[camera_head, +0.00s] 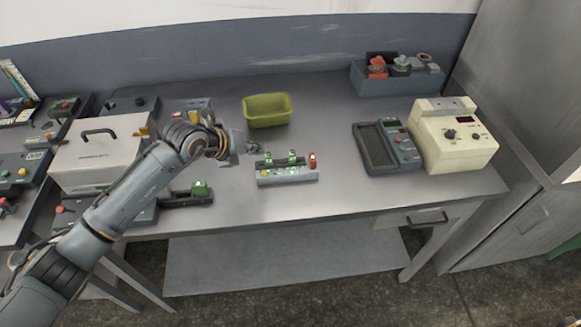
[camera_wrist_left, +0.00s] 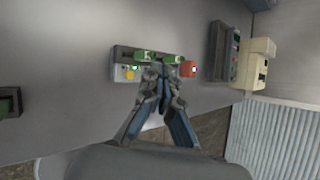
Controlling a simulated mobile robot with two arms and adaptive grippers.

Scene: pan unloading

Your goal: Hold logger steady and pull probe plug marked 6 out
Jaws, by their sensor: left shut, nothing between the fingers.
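The logger (camera_head: 287,175) is a low grey bar lying on the metal table near its front middle. My left gripper (camera_head: 252,146) is shut and empty, just left of and behind the logger in the head view. My right gripper is not in view.
An olive bin (camera_head: 267,111) stands behind the logger. A dark tray device (camera_head: 387,148) and a cream meter (camera_head: 453,134) stand to the right. A white case (camera_head: 97,150) and a dark unit with a green plug (camera_head: 199,189) are to the left. The table in front of the bin is mostly clear.

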